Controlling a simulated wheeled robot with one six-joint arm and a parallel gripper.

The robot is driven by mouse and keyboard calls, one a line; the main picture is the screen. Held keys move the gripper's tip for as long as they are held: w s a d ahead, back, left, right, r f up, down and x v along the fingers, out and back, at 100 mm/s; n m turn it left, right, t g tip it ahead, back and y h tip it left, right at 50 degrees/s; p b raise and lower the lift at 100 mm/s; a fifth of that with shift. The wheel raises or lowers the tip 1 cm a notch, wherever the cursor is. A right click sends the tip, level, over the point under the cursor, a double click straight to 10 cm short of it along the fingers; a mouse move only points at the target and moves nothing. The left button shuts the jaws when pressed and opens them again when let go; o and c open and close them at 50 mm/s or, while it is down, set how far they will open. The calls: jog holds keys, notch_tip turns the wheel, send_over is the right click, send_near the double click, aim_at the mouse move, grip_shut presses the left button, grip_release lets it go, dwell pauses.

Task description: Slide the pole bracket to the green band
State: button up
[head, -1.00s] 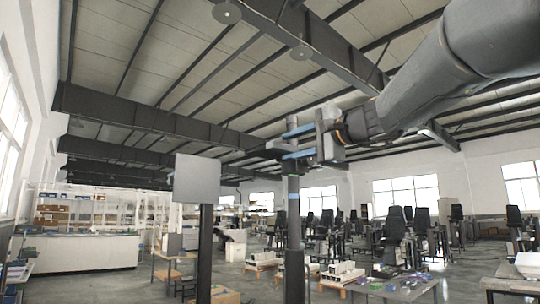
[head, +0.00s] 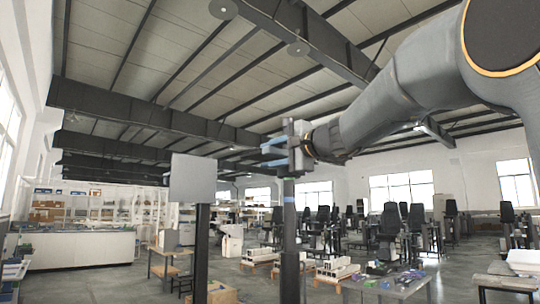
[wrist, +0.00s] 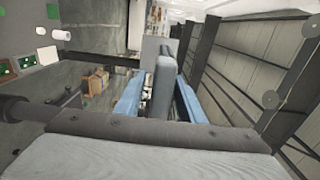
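The near pole has a grey upper section (head: 289,190) on a dark lower column. A small green band (head: 289,180) shows near its top, just below my gripper, with a blue band (head: 289,200) lower down. My gripper (head: 273,153) reaches in from the right above the visible pole top, its blue fingers pointing left. In the wrist view, a grey bar-like part, apparently the pole bracket (wrist: 165,80), lies between the fingers of my gripper (wrist: 160,95). The far finger tips flank it closely. I cannot tell whether both touch it. The bracket is mostly hidden in the head view.
A grey panel (head: 193,178) stands on another dark column (head: 202,250) left of the pole; it also shows in the wrist view (wrist: 153,48). A low table (head: 390,287) with small items stands at the front right. Chairs and benches stand farther back.

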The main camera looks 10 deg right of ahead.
grip_shut()
jog(key=shift+f, duration=0.15)
notch_tip(320, 180, down, 7)
jog(key=b, duration=0.9)
jog(key=shift+o, duration=0.4)
grip_release()
